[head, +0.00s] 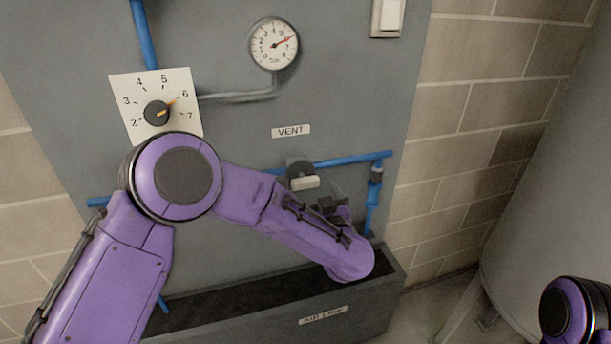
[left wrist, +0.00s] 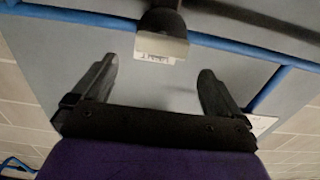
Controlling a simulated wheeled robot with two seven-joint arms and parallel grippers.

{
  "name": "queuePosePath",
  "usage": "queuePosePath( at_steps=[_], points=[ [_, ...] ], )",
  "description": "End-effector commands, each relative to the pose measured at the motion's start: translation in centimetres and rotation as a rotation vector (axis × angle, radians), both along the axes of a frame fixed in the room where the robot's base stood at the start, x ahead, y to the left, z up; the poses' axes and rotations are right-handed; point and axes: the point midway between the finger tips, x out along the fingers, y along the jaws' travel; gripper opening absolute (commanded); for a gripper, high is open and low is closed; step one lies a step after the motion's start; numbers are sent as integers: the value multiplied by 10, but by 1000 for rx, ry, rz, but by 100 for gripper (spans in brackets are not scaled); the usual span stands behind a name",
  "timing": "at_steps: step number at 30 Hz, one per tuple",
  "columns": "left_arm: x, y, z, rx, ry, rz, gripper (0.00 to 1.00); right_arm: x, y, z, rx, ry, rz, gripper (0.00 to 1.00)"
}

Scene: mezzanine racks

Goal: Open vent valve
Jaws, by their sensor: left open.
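The vent valve (head: 297,170) has a dark round body on a blue pipe and a pale block-like handle (head: 304,183). It sits below the VENT label (head: 291,131). In the left wrist view the pale handle (left wrist: 162,48) is at the top middle, beyond the fingertips and roughly between their lines. My left gripper (head: 328,203) is just below and right of the valve in the head view, partly hidden by my own wrist. The left wrist view shows its two dark fingers (left wrist: 155,82) wide apart with nothing between them. My right gripper is out of view.
A dial with a black knob (head: 157,113) points near 6. A blue pipe (head: 345,161) runs across the grey panel. A dark trough (head: 365,309) stands below. A large grey cylinder (head: 560,180) stands at right.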

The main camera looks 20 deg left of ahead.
Motion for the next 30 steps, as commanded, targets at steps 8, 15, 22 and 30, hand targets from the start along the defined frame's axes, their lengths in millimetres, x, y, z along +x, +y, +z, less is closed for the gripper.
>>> queuePosePath(
  at_steps=[8, 15, 22, 30],
  points=[
    [47, 33, 1, -2, 1, 2, 100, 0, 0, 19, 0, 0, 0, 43],
    [59, 41, -1, 1, 2, -2, 100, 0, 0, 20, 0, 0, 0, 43],
    [59, 40, -1, 2, 1, -2, 77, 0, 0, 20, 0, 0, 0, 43],
    [58, 40, -1, -2, -1, -3, 51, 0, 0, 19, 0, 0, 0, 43]
  ],
)
